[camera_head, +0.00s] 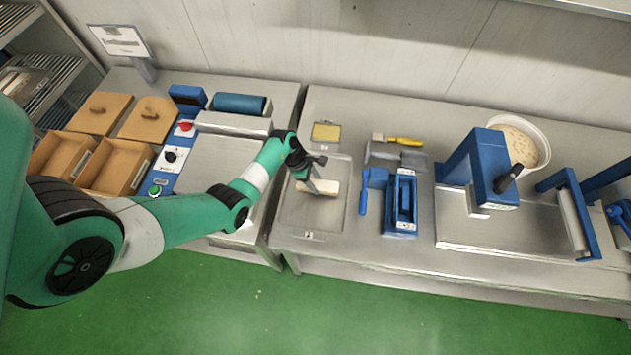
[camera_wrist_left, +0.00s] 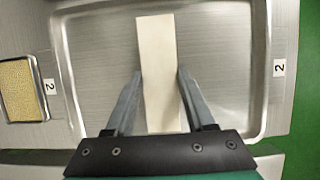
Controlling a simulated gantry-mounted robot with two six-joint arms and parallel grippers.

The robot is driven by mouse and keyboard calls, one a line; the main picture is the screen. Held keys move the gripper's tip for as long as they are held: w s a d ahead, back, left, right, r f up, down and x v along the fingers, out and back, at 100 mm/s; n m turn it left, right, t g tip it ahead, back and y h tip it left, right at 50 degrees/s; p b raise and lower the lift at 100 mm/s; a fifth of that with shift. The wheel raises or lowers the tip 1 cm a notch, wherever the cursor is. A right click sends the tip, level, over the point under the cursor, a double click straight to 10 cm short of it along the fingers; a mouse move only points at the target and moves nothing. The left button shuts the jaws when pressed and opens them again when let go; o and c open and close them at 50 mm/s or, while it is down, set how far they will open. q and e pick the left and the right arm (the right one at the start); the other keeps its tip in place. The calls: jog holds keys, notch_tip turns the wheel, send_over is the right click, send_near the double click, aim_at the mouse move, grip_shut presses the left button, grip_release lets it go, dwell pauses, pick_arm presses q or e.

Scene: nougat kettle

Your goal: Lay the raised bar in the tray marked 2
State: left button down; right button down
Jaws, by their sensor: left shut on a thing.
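My left gripper (camera_head: 313,182) is shut on a cream-white bar (camera_head: 328,187), over the large metal tray (camera_head: 296,212). A tag with a 2 (camera_head: 309,235) sits at the tray's near edge. In the left wrist view the bar (camera_wrist_left: 158,40) lies between the two fingers (camera_wrist_left: 158,80), within the outline of the tray (camera_wrist_left: 228,60). The 2 tag (camera_wrist_left: 279,67) shows beside the rim there. I cannot tell how high the bar is above the tray floor. My right gripper is not in view.
A small tray with yellow content (camera_head: 326,131) lies behind the large tray, also tagged 2. A blue fixture (camera_head: 402,203), a blue-handled tool (camera_head: 363,197) and a yellow-handled brush (camera_head: 402,141) are to the right. A blue press (camera_head: 482,170) and wooden boxes (camera_head: 118,165) stand farther out.

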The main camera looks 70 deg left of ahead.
pick_arm(q)
jog(key=shift+f, duration=0.1)
dwell(0.5)
jog(key=shift+f, duration=0.5)
dwell(0.6)
jog(key=shift+c, duration=0.9)
grip_release()
jog(key=shift+o, duration=0.2)
jog(key=shift+o, duration=0.7)
